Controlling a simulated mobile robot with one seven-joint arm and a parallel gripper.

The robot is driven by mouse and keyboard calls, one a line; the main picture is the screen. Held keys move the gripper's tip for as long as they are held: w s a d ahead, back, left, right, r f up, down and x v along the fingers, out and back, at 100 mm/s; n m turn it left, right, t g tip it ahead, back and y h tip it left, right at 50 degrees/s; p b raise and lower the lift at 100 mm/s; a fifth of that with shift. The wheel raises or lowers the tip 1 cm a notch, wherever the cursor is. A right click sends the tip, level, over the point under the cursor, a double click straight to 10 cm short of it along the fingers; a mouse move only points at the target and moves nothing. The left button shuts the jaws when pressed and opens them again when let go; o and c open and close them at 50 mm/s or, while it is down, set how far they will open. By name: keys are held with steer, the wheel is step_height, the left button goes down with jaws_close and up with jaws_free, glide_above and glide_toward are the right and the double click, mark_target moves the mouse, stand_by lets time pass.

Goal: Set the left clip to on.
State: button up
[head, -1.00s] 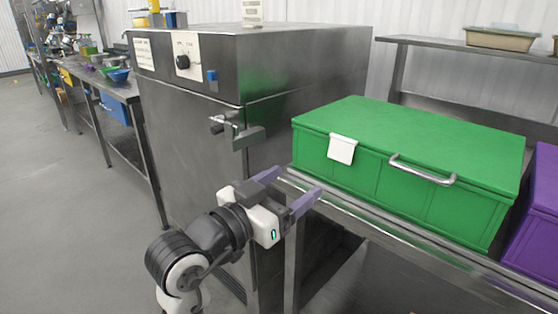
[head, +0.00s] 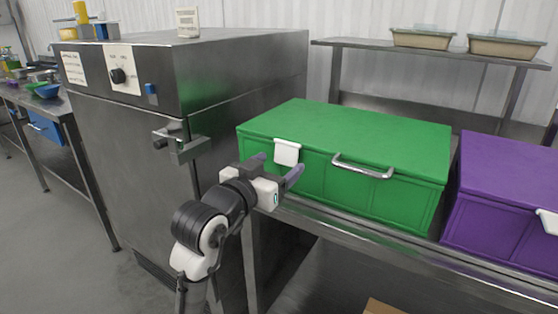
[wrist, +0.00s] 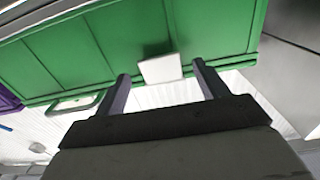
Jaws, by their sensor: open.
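The left clip (head: 287,152) is a white flap at the lid edge on the front of the green box (head: 345,135), left of its metal handle (head: 362,167). In the head view my gripper (head: 278,166) is open and empty, in front of the box's front side, just below the clip. The wrist view shows the white clip (wrist: 161,69) between and beyond my two spread fingers (wrist: 161,72), with a gap at each side. I cannot tell how far the fingertips are from it. The clip's exact setting is not clear.
The green box stands on a steel table (head: 375,238). A purple box (head: 510,185) with a white clip (head: 547,221) stands to its right. A tall steel cabinet (head: 135,140) with a protruding latch (head: 183,146) stands close on the left. A shelf (head: 440,52) holds trays behind.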

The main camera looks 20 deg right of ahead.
steer(key=shift+x, duration=0.8)
steer(key=shift+c, duration=0.4)
steer(key=c, duration=0.9)
steer(key=shift+f+b, duration=0.3)
steer(key=shift+b, duration=0.3)
steer(key=shift+w+d+t+h+b, duration=0.15)
steer(key=shift+t+h+b, duration=0.35)
steer(key=shift+b, duration=0.35)
steer(key=shift+r, duration=0.1)
